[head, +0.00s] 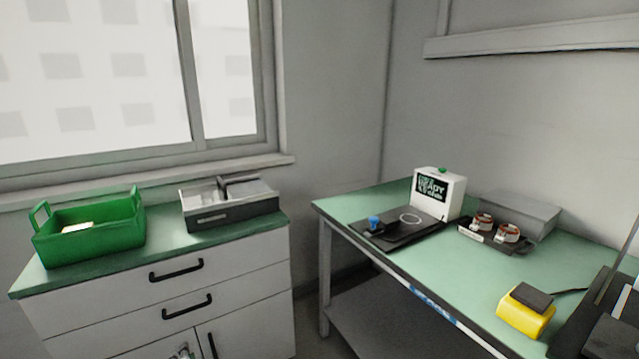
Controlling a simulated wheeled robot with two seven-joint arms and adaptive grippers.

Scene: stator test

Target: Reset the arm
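A small grey and dark shape at the bottom edge, in front of the cabinet door, looks like the tip of my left gripper (183,352). Most of it is cut off, so I cannot tell whether it is open or shut. No part that I can make out as my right gripper is in view. On the green-topped bench (475,285) stands a white tester with a READY screen (438,192). A black fixture plate (405,236) with a blue knob (374,222) and a pale ring lies in front of it. Two copper-wound stators (495,228) sit in a dark holder beside it.
A yellow block with a dark top (525,310) sits near the bench's front edge. Dark equipment (608,335) is cut off at right. A grey box (520,213) lies behind the stators. A green basket (90,232) and a grey metal tray (230,203) stand on the drawer cabinet (165,290).

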